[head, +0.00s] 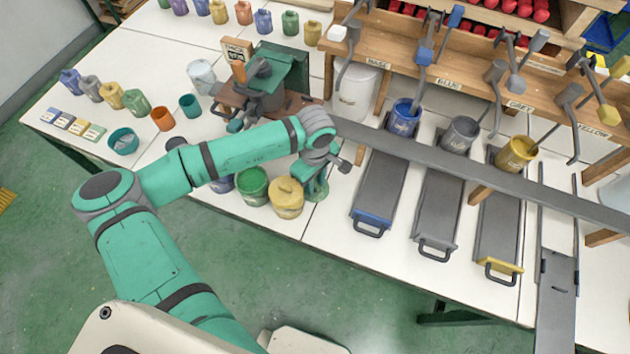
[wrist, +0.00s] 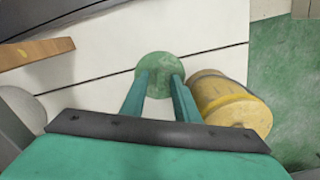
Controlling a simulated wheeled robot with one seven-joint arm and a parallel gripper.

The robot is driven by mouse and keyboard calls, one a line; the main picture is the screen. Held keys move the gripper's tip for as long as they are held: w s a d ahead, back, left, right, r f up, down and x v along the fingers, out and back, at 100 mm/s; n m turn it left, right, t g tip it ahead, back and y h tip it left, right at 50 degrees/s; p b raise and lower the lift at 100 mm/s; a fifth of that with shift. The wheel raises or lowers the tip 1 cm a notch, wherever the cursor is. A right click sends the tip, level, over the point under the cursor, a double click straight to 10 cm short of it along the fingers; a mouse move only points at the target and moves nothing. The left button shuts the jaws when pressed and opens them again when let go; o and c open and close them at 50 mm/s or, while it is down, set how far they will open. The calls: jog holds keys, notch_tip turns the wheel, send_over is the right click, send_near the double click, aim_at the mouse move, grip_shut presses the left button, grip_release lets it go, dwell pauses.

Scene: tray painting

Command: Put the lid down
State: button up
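The lid is a round green disc (wrist: 158,62), seen from above in the wrist view beside a yellow can. In the head view it shows as a green patch (head: 317,192) under my gripper, near the table's front edge. My gripper (wrist: 161,84) points down at it, its two green fingers on either side of the disc's middle with a gap between them. Whether the fingers grip part of the lid, or whether it rests on the table, is not clear. The green can (head: 252,186) stands open to the left, showing green inside.
The yellow can (head: 286,197), topped with a yellow lid, stands close beside the green lid. A dark can (head: 221,183) is left of the green can. The white table (head: 335,225) is bare just right of the lid. Grey slides (head: 383,190) lie further right.

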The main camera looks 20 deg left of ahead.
aim_at(315, 186)
notch_tip(315, 186, up, 12)
jog(key=shift+r, duration=0.2)
dwell(0.4)
dwell(0.5)
